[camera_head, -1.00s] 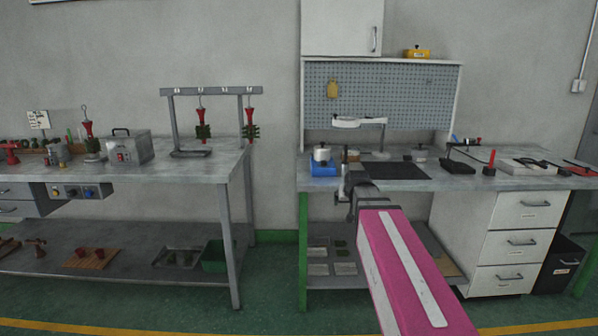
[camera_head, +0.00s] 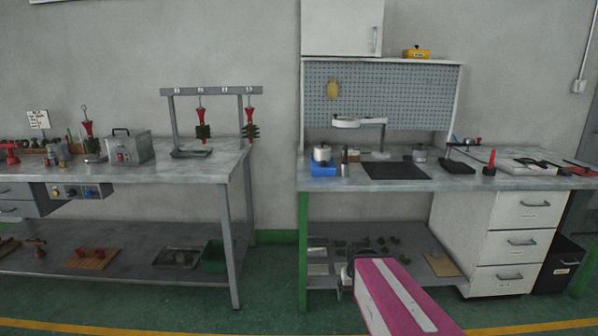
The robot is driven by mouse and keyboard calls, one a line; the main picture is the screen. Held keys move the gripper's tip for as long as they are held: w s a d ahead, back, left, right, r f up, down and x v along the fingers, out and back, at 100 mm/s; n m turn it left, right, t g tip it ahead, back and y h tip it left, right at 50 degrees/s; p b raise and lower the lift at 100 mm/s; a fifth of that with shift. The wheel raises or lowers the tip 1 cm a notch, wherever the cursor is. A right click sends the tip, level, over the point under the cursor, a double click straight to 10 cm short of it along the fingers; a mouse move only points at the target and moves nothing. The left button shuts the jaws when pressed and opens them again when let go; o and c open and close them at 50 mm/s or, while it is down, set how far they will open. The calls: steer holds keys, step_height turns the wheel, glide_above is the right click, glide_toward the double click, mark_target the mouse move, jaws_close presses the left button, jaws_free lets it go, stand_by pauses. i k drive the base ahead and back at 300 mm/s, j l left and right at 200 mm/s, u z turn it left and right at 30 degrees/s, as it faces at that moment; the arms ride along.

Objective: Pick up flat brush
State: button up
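I cannot make out a flat brush for certain at this size. A small narrow upright item (camera_head: 345,161) stands on the right workbench (camera_head: 440,180), just right of a blue-based pot (camera_head: 322,160); I cannot tell what it is. My gripper (camera_head: 341,288) is at the end of my pink arm, below the benchtop and in front of the lower shelf. It is small and seen from behind, so its fingers do not show clearly as open or shut. I see nothing held in it.
A dark mat (camera_head: 396,170) lies on the right bench below a ring lamp (camera_head: 360,123). A black bin (camera_head: 559,266) stands beside the drawers (camera_head: 517,243). The left table (camera_head: 110,180) bears a metal box (camera_head: 131,148) and a hanging rack (camera_head: 211,91). Floor shows between the benches.

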mark_target(532, 166)
steer(key=z, duration=1.5)
steer(key=i+l+u, duration=0.15)
steer(key=i+l, duration=0.25)
steer(key=i, duration=0.25)
steer(key=i+l+u, duration=0.1)
steer(key=i+l, duration=0.4)
steer(key=i, duration=0.1)
